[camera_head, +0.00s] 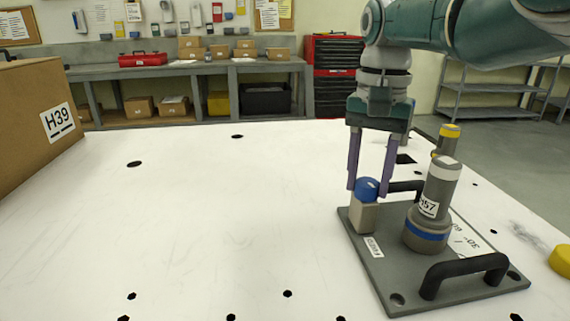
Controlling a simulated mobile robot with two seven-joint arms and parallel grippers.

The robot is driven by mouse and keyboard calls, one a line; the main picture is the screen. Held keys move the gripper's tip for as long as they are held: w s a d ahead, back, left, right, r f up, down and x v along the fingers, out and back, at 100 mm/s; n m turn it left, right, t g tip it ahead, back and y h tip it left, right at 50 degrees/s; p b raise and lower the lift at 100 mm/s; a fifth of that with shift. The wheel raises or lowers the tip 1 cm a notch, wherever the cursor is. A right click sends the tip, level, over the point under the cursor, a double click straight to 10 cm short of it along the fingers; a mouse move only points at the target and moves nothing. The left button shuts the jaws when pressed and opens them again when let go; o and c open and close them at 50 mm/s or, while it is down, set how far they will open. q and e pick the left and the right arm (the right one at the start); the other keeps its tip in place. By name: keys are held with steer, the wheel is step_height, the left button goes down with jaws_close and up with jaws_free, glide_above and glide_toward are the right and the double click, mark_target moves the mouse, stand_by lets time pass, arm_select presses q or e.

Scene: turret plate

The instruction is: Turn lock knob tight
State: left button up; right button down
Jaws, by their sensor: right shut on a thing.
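The blue lock knob (367,189) sits on top of a beige block (363,217) at the left corner of a grey plate (388,271). My right gripper (369,191) points straight down with its purple fingers on either side of the knob, shut on it. A grey turret cylinder (440,184) labelled H57, with a blue ring at its base, leans slightly on the plate to the right of the knob. My left gripper is not in view.
A black handle (464,272) stands at the plate's front edge and another (406,187) behind. A yellow-topped cylinder (449,131) is behind the turret. A cardboard box (35,115) marked H39 stands at left. The white tabletop (200,220) between is clear, with dark holes.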

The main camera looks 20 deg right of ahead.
mark_target(368, 182)
steer(key=shift+m, duration=1.1)
steer(key=shift+c, duration=1.8)
jaws_free()
steer(key=shift+r, duration=0.1)
steer(key=shift+r+p, duration=0.3)
steer(key=shift+r, duration=0.05)
step_height(368, 182, up, 5)
steer(key=shift+f+p, duration=0.1)
steer(key=shift+p, duration=1.05)
steer(key=shift+r, duration=2.15)
